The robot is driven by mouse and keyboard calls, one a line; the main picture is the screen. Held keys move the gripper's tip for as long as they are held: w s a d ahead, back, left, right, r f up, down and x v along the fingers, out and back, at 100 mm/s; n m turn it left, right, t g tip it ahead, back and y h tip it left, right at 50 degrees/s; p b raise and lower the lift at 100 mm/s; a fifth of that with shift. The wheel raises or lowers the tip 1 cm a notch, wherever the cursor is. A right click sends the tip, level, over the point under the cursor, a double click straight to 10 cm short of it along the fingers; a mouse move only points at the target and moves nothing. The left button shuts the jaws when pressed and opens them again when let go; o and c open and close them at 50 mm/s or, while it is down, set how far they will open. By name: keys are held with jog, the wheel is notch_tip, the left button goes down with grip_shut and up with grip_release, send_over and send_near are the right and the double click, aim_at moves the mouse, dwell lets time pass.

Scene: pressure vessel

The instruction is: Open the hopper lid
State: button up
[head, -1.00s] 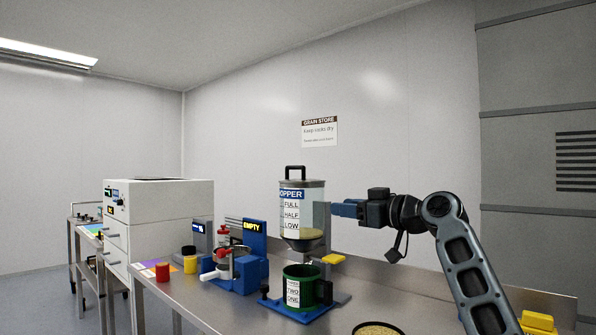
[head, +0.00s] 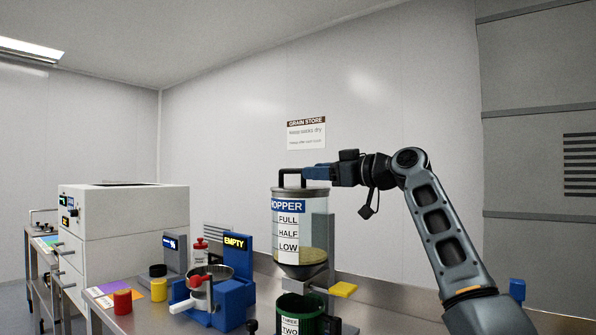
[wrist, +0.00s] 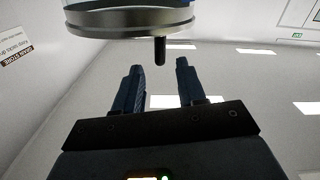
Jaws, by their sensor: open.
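The hopper (head: 315,235) is a clear upright cylinder labelled FULL, HALF and LOW, with tan grain low inside. Its dark flat lid (head: 318,190) is seated on top and carries a black loop handle (head: 290,171). My gripper (head: 304,172) is level with the handle, at its right side. The wrist view is upside down: the lid rim (wrist: 130,27) is at the top, and the handle (wrist: 160,51) points down from it. My gripper (wrist: 157,68) is open there, its fingertips to either side of the handle in the picture. Contact cannot be told.
A green cup (head: 299,314) stands below the hopper spout, by a yellow tab (head: 343,289). A blue unit (head: 237,272) marked EMPTY with a metal pot is left. Red, yellow and black jars sit farther left. The wall (head: 400,110) is behind.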

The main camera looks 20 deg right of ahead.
aim_at(300, 171)
jog(key=p+x, duration=0.1)
jog(key=x, duration=0.4)
jog(key=shift+w+a, duration=0.2)
jog(key=shift+w, duration=0.1)
grip_shut()
jog(key=shift+d, duration=0.1)
